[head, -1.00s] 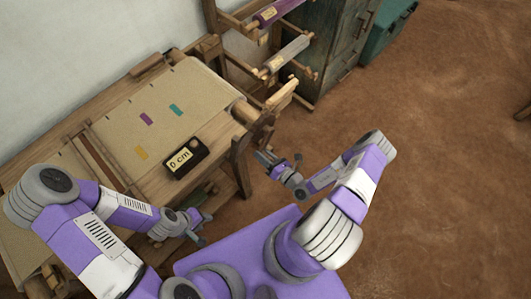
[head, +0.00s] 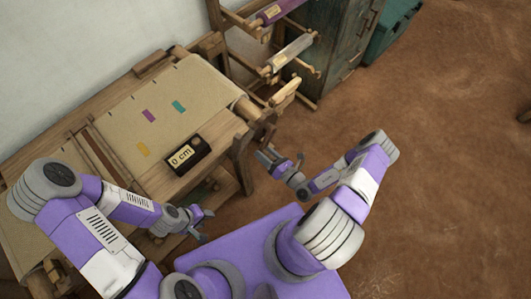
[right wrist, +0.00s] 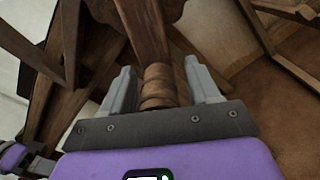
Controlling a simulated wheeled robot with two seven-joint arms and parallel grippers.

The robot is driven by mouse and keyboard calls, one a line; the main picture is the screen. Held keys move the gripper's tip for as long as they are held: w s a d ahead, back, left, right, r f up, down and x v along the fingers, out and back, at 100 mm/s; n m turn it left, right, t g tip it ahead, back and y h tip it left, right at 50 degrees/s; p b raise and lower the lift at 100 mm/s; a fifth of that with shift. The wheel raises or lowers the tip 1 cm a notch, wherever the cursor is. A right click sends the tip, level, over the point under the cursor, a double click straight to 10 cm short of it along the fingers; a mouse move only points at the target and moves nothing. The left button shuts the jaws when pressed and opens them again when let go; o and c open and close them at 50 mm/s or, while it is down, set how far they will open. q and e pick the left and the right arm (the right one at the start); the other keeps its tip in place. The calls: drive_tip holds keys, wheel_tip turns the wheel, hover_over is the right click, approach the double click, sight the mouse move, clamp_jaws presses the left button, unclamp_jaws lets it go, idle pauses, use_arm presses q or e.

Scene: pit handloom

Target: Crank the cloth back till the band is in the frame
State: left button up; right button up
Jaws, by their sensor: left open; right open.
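The tan cloth (head: 120,128) lies stretched over the loom. It carries a purple patch (head: 149,116), a teal patch (head: 179,107) and a yellow patch (head: 143,150). I cannot tell which one is the band. A dark counter reading 0 cm (head: 186,155) sits at the cloth's near edge. My right gripper (head: 281,161) is open beside the loom's right end. In the right wrist view, a ringed wooden handle (right wrist: 158,88) lies between its spread fingers (right wrist: 161,88), apparently apart from both. My left gripper (head: 201,222) is open and empty in front of the loom.
A wooden rack (head: 272,70) with purple and pale rolls stands behind the loom's right end. A dark cabinet (head: 325,45) and a teal box (head: 393,30) stand beyond it. The brown floor (head: 450,150) on the right is largely clear.

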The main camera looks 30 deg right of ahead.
drive_tip(key=v, duration=0.7)
drive_tip(key=shift+p, duration=0.3)
drive_tip(key=shift+s+r, duration=0.1)
